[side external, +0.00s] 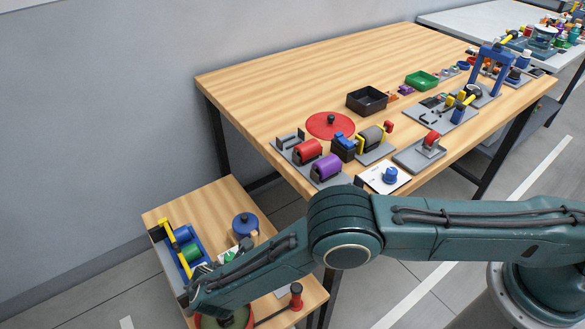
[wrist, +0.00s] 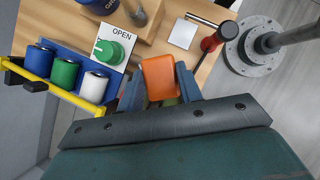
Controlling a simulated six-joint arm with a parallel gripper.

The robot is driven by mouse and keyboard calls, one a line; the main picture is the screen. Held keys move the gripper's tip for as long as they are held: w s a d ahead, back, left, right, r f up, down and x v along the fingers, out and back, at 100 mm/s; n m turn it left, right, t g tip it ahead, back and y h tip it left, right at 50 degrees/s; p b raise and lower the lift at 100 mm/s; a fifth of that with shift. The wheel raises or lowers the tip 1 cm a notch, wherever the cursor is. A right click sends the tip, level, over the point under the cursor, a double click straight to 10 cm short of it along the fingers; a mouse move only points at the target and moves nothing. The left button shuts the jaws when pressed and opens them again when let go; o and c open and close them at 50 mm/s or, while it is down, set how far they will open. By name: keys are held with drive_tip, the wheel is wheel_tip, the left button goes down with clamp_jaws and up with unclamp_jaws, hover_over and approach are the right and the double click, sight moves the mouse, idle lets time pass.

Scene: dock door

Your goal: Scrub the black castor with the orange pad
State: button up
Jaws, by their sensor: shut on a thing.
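The orange pad (wrist: 158,77) shows in the wrist view between the fingers of my gripper (wrist: 159,90). My gripper is shut on it, and the fingers stand on its left and right sides. In the side external view my forearm reaches over the small low wooden table (side external: 315,291) at the lower left, and it hides the pad and fingertips there. I cannot make out a black castor for certain in either view.
A rack of blue, green and white rollers (wrist: 64,74) is left of my gripper. A green knob on an OPEN plate (wrist: 108,50) and a red-handled tool (wrist: 208,43) are close by. The large wooden table (side external: 290,95) carries several fixtures and trays.

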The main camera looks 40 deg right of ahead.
drive_tip(key=s+a+n+t+y, duration=0.1)
drive_tip(key=a+n+t+y, duration=0.1)
drive_tip(key=a+n, duration=0.6)
drive_tip(key=shift+s+r+n+y, duration=0.2)
drive_tip(key=shift+r+n+y, duration=0.15)
drive_tip(key=shift+y, duration=0.55)
drive_tip(key=shift+f, duration=0.1)
